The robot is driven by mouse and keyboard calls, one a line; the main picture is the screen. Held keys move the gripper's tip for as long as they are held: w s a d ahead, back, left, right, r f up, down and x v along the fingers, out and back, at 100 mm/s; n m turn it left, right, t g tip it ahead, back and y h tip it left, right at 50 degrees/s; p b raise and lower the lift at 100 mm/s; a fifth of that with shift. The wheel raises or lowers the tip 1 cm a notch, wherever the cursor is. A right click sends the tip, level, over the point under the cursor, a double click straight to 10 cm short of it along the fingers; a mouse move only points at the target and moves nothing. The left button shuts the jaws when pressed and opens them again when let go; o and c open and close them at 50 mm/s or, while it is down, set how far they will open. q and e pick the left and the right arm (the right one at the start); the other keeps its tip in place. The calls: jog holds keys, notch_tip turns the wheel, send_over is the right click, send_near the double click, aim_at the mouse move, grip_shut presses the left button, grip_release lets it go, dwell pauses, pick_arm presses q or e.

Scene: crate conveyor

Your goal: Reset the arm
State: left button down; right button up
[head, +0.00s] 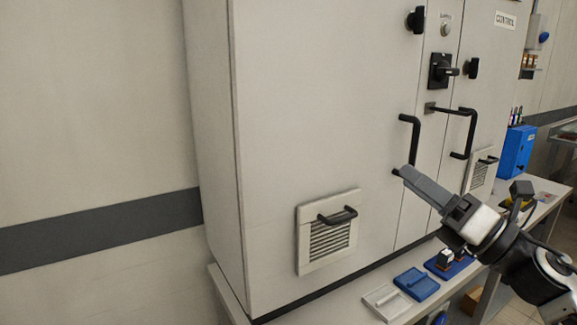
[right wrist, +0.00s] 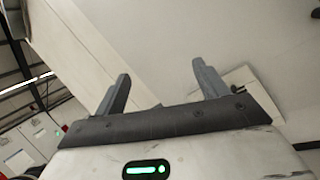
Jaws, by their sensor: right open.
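My right gripper (head: 408,180) comes in from the right in the head view. It is in front of the light grey control cabinet (head: 320,110), by the lower end of a black door handle. I cannot tell if it touches the cabinet. In the right wrist view its two grey fingers (right wrist: 162,88) are spread apart, with nothing between them. My left gripper does not show in either view.
The cabinet has black handles (head: 411,140), a rotary switch (head: 441,70) and a vent (head: 328,232). A bench (head: 380,318) below holds a white tray (head: 388,302), a blue tray (head: 416,284) and a blue box (head: 516,150). The left wall is bare.

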jog(key=s+a+f+m+t+h, duration=0.15)
jog(key=f+m+h, duration=0.25)
jog(key=f+m, duration=0.5)
jog(key=s+f+m+h, duration=0.3)
jog(key=f+m+h, duration=0.1)
jog(key=f+m, duration=0.4)
jog(key=s+f+m+h, duration=0.2)
jog(key=f+m+h, duration=0.2)
jog(key=f+m, duration=0.5)
jog(key=s+a+f+m+g, duration=0.2)
jog(key=s+f+m+g, duration=0.1)
jog(key=s+f+m, duration=0.2)
jog(key=s+a+f+m+g+h, duration=0.1)
jog(key=s+a+f+m+g, duration=0.1)
jog(key=s+f+m, duration=0.3)
jog(key=s+f+g, duration=0.1)
jog(key=s+f, duration=0.3)
jog(key=shift+a+m, duration=0.15)
jog(key=shift+m, duration=0.25)
jog(key=shift+s, duration=0.1)
